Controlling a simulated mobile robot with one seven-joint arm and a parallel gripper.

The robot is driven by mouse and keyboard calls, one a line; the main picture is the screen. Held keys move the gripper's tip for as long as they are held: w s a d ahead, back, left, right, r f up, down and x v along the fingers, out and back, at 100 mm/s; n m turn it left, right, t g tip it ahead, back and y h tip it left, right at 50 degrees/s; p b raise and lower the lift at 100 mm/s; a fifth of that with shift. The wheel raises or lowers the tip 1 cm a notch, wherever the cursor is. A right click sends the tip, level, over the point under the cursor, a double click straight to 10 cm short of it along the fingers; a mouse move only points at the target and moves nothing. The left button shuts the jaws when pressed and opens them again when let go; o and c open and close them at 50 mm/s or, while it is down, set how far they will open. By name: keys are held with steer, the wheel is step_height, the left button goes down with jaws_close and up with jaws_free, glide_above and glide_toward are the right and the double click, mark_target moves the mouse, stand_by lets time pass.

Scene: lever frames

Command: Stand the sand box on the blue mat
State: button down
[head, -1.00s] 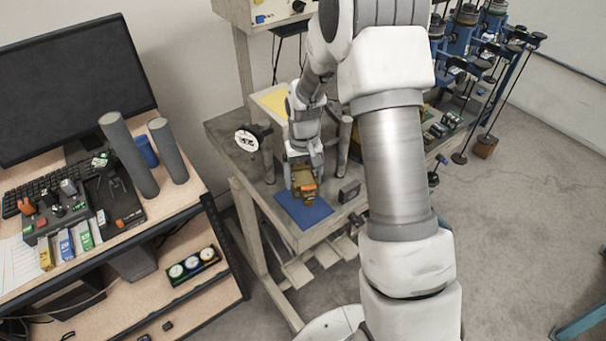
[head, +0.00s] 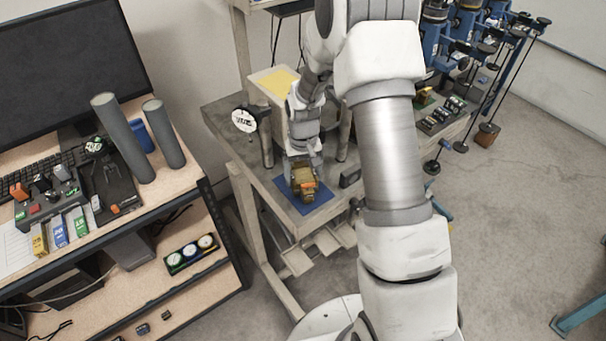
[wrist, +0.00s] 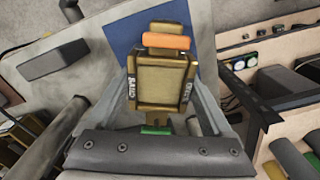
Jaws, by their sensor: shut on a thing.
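The sand box (head: 304,186) is a tan-brown box with an orange part, over the blue mat (head: 316,203) on the grey table in the head view. My gripper (head: 303,168) is shut on it. In the wrist view the sand box (wrist: 160,84) sits between the two fingers (wrist: 166,100), with its orange strip at the far end and lettering on its sides. The blue mat (wrist: 125,38) shows behind and beside it there. I cannot tell whether the box touches the mat. The gripper hides part of the box.
A small dark box (head: 350,178) stands on the table right of the mat. Grey posts (head: 266,145) and a round white-faced item (head: 244,120) stand to the left. A yellow-topped box (head: 274,82) is behind. The table's front edge is close to the mat.

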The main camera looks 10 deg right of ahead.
mark_target(303, 175)
steer(key=shift+f+b, duration=0.5)
steer(key=shift+f, duration=0.1)
steer(key=shift+s+f+b, duration=0.2)
steer(key=shift+f+b, duration=0.2)
steer(key=shift+f, duration=0.2)
stand_by(0.3)
jaws_free()
steer(key=s+r+t, duration=0.1)
steer(key=s+r, duration=0.1)
steer(key=r, duration=1)
steer(key=s+r, duration=0.3)
steer(key=r, duration=0.9)
steer(key=s+r+t, duration=0.2)
steer(key=s+r, duration=0.1)
steer(key=s, duration=0.6)
steer(key=s+r+t, duration=0.2)
steer(key=s+r, duration=0.1)
steer(key=s, duration=0.7)
steer(key=shift+t+b, duration=0.3)
steer(key=shift+b, duration=0.15)
